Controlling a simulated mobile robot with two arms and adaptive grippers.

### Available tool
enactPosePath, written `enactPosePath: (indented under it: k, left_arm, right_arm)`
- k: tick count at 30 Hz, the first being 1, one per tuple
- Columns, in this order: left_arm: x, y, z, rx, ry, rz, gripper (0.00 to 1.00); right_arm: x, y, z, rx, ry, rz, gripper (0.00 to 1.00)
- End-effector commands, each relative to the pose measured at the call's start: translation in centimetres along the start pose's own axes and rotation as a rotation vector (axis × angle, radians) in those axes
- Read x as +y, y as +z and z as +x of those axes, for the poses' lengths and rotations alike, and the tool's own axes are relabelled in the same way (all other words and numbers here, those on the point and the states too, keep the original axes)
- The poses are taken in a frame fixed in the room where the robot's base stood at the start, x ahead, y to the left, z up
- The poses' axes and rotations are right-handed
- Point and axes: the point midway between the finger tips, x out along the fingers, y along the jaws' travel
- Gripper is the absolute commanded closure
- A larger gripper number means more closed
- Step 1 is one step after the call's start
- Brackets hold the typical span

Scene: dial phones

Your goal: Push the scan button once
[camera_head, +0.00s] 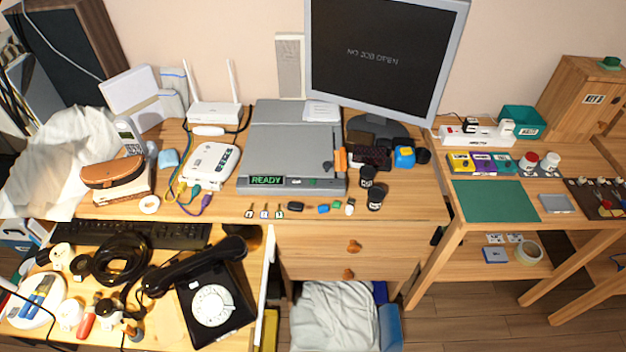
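A grey flatbed scanner (290,145) lies on the wooden desk with its lid down. A lit green display (266,180) on its front strip reads READY. Small controls (310,182) sit on the front strip to the right of the display; they are too small to read, so I cannot tell which is the scan button. The monitor (385,55) behind the scanner reads NO JOB OPEN. Neither of my grippers is in view, and nothing touches the scanner's front strip.
Small loose items (294,206) lie along the desk edge before the scanner. A white router (210,165) with cables sits to its left. Dark cups (375,198) and an orange item (341,160) are at its right. A black dial phone (214,303) stands at lower left.

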Motion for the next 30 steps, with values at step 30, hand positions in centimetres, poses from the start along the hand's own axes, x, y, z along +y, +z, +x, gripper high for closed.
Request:
enactPosePath:
  k: [30]
  left_arm:
    - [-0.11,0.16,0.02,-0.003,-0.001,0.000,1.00]
  right_arm:
    - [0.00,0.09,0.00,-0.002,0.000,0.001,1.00]
